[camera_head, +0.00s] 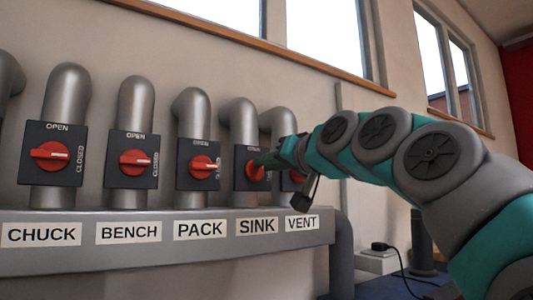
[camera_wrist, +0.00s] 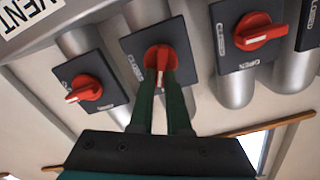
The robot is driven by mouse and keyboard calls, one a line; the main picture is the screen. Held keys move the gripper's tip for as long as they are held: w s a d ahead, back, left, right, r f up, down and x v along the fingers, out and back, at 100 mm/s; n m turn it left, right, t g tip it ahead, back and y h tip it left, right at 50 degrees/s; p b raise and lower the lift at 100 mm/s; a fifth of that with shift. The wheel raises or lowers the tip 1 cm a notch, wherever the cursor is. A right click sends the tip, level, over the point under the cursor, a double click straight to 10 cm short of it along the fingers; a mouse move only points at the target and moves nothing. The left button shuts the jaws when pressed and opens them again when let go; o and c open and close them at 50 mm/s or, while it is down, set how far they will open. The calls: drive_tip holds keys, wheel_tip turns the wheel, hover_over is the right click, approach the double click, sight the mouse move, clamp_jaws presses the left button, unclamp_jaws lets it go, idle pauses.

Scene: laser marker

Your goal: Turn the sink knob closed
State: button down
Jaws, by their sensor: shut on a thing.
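The sink knob (camera_head: 255,172) is a red rotary handle on a dark square plate above the SINK label (camera_head: 257,226). It also shows at the centre of the wrist view (camera_wrist: 157,55). There its white-marked end points down between the fingers, toward the plate's hidden OPEN edge; the CLOSED side is at left. My gripper (camera_head: 266,163) reaches it from the right. In the wrist view the green fingertips (camera_wrist: 163,76) are shut on the handle, one on each side. The fingers and hand cover part of the handle and plate.
The red vent knob (camera_wrist: 84,89) and pack knob (camera_wrist: 260,30) sit close on either side. The bench knob (camera_head: 136,162) and chuck knob (camera_head: 50,156) are farther left, pointing to CLOSED. Grey pipes (camera_head: 67,90) rise behind the plates; a grey ledge (camera_head: 150,260) runs below.

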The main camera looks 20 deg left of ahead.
drive_tip(key=shift+w+d+f+m+p, duration=0.1)
drive_tip(key=shift+f+m+p, duration=0.1)
drive_tip(key=shift+m+p, duration=1.7)
drive_tip(key=shift+w+d+f+m+p, duration=0.15)
drive_tip(key=shift+m+p, duration=1.1)
drive_tip(key=shift+m, duration=1.2)
drive_tip(key=shift+f+m+p, duration=0.2)
drive_tip(key=shift+m+p, duration=1.4)
drive_tip(key=shift+m, duration=0.55)
drive_tip(key=c, duration=0.9)
unclamp_jaws()
drive_tip(key=b+v, duration=0.1)
drive_tip(key=v, duration=0.6)
drive_tip(key=shift+s+d, duration=0.25)
drive_tip(key=shift+s, duration=0.05)
